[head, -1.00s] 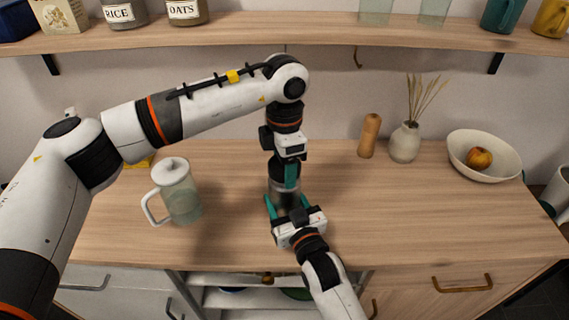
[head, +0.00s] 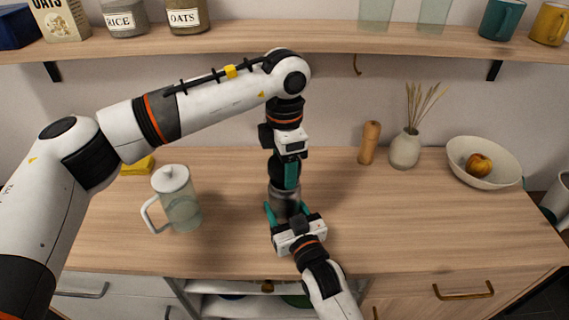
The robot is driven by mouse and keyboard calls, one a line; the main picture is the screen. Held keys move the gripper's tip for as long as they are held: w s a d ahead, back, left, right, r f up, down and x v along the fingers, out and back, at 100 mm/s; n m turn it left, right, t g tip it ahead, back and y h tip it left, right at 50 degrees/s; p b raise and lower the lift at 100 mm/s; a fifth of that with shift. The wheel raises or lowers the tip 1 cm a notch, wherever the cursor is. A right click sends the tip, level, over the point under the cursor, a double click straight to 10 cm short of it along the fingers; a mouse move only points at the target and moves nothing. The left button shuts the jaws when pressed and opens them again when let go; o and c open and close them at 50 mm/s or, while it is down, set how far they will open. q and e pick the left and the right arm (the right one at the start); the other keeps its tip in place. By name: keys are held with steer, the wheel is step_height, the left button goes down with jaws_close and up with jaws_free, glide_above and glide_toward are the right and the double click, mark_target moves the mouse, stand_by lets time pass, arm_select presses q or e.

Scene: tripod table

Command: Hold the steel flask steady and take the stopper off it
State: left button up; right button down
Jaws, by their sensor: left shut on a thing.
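The steel flask (head: 284,199) stands on the wooden counter near the middle, a grey metal body partly hidden by both grippers. My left gripper (head: 286,186) comes down from above, teal fingers pointing down, and is shut at the flask's top. The stopper is hidden between those fingers, and I cannot tell if there is a gap between it and the flask. My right gripper (head: 287,211) reaches in from the front, with its teal fingers shut on the two sides of the flask body.
A glass pitcher with a white lid (head: 178,200) stands to the left. A yellow sponge (head: 138,166) lies behind it. A wooden mill (head: 369,143), a vase of dry stems (head: 405,149) and a bowl with fruit (head: 485,172) stand at the back right. The right counter front is clear.

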arm_select(q)
steer(key=shift+r, duration=1.95)
arm_select(e)
steer(key=shift+f, duration=0.15)
steer(key=shift+c, duration=1.6)
jaws_free()
